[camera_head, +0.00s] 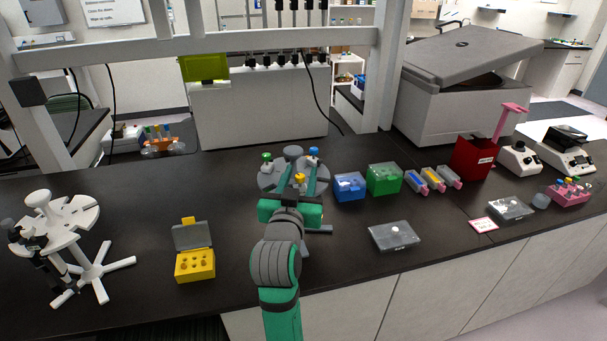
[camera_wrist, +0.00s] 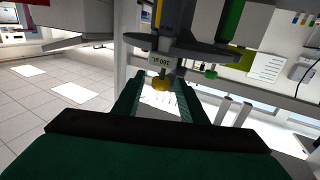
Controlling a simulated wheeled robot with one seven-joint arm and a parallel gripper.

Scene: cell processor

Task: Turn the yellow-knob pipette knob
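The yellow-knob pipette hangs in a grey round pipette stand (camera_head: 264,182) in the middle of the bench. Its yellow knob (camera_head: 300,178) shows between the fingers of my gripper (camera_head: 297,170). A green knob (camera_head: 267,157) and a blue knob (camera_head: 314,153) belong to neighbouring pipettes on the stand.
A blue box (camera_head: 349,187) and a green box (camera_head: 384,179) stand close to the right of the stand. A yellow open tip box (camera_head: 194,264) and a white pipette carousel (camera_head: 70,222) are at the left. Bare bench lies between the tip box and my arm.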

